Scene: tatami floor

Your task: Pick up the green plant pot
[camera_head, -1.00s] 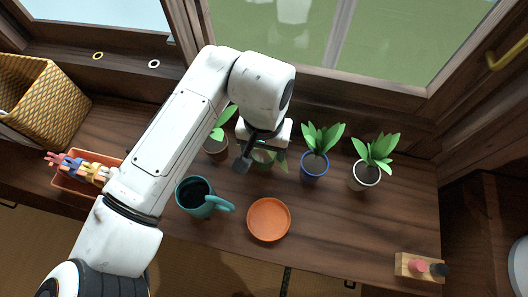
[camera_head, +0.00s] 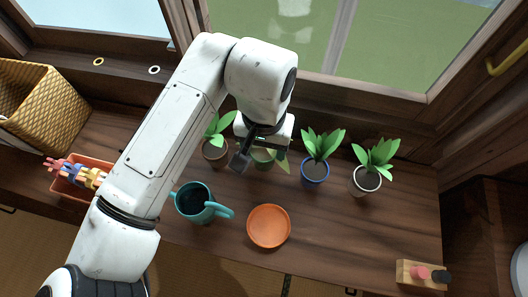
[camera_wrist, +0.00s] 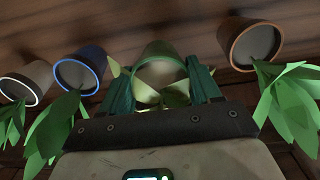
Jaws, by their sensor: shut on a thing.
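The green plant pot (camera_head: 262,157) stands in the row of pots on the dark wooden surface, partly hidden by my gripper in the head view. In the wrist view the green pot (camera_wrist: 162,65) shows between the two fingers, with pale leaves in it. My gripper (camera_head: 250,158) is shut on this pot; its fingers (camera_wrist: 160,88) lie on either side of it in the wrist view. I cannot tell whether the pot's base is clear of the surface.
A brown pot (camera_head: 213,152) stands close on the left, a blue pot (camera_head: 315,172) and a white pot (camera_head: 367,180) on the right. A teal watering can (camera_head: 196,203) and an orange saucer (camera_head: 268,227) are in front. The window is close behind.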

